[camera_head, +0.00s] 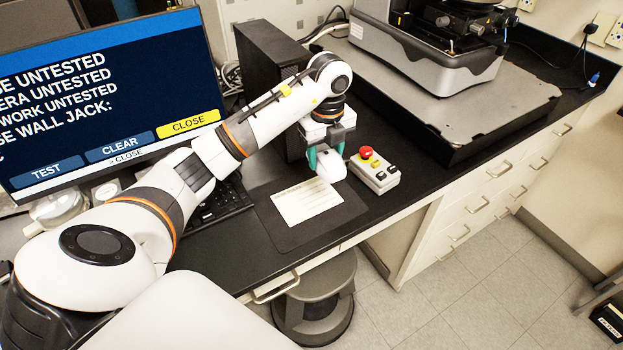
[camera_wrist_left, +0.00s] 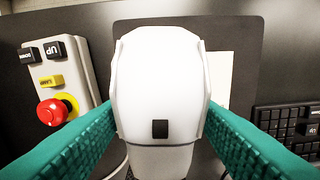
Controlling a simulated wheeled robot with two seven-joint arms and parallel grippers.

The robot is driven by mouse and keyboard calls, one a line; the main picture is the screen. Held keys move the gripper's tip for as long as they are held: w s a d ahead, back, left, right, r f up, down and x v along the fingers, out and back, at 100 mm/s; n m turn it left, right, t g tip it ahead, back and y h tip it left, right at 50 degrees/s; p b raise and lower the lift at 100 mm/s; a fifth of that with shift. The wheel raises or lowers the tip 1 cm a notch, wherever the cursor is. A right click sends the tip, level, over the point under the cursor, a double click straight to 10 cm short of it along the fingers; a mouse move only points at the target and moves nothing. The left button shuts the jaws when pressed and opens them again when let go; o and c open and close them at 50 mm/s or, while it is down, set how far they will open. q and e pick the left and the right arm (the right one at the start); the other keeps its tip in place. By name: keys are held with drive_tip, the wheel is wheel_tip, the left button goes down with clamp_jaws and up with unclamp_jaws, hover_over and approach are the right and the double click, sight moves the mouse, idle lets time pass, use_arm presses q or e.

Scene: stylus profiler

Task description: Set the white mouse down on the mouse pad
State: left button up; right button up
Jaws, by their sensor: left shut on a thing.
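The white mouse (camera_head: 330,165) is held between the teal fingers of my left gripper (camera_head: 327,158). In the left wrist view the mouse (camera_wrist_left: 158,85) fills the middle, with a teal finger (camera_wrist_left: 70,145) on each side. The dark mouse pad (camera_head: 325,217) lies on the black bench, with a white paper card (camera_head: 307,201) on it. In the head view the mouse shows over the pad's far right corner. In the left wrist view the pad (camera_wrist_left: 240,60) shows behind the mouse. I cannot tell whether the mouse touches it. My right gripper is not in view.
A control box with a red button (camera_head: 366,153) stands right of the mouse, close to the gripper. A keyboard (camera_head: 220,203) lies left of the pad, partly behind my arm. A monitor (camera_head: 110,90) and a black tower (camera_head: 268,60) stand behind. A stool (camera_head: 318,300) is below the bench edge.

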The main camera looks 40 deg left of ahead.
sight(323, 193)
use_arm(q)
drive_tip(key=shift+f, duration=0.3)
drive_tip(key=shift+n, duration=0.3)
wheel_tip(323, 193, down, 9)
drive_tip(key=p, duration=0.2)
drive_tip(key=shift+f+p, duration=0.1)
drive_tip(key=shift+p, duration=0.25)
drive_tip(key=shift+f, duration=0.1)
drive_tip(key=o, duration=1)
